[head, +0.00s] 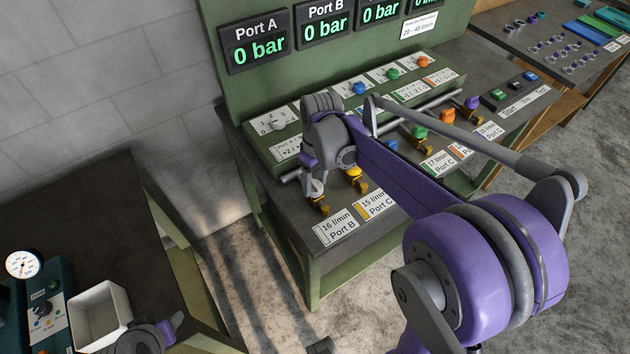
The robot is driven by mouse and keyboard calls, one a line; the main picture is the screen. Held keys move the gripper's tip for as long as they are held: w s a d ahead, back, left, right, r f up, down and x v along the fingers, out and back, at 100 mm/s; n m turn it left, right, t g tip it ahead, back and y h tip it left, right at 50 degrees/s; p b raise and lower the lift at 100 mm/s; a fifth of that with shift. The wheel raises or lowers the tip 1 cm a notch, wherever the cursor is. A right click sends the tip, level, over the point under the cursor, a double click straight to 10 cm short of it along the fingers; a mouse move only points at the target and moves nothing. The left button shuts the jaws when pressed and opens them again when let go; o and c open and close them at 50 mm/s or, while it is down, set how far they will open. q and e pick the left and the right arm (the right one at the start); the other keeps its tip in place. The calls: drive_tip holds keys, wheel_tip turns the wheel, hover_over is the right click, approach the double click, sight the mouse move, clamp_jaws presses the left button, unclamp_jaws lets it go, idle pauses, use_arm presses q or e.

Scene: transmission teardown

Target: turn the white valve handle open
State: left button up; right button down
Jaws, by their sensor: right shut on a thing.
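The white valve handle (317,187) sits on a brass valve at the front left of the green test bench. My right gripper (312,176) reaches down over it from above and is shut on it. The wrist and fingers hide part of the handle, so its exact angle is hard to tell. My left gripper (150,337) shows only in part at the bottom left edge, beside a white bin, and its fingers cannot be made out.
A yellow valve handle (353,172) stands close to the right of the white one. The Port A display (254,48) reads 0 bar, as does the Port B display (325,24). A white bin (100,313) and a gauge (24,264) are on the dark left table.

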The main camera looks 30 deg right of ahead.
sight(317, 183)
idle(0.4)
drive_tip(key=shift+c, duration=1.1)
unclamp_jaws()
wheel_tip(317, 183, up, 11)
drive_tip(key=shift+d+p, duration=0.35)
drive_tip(key=shift+p, duration=0.05)
drive_tip(key=shift+w+f, duration=0.1)
drive_tip(key=shift+w, duration=0.05)
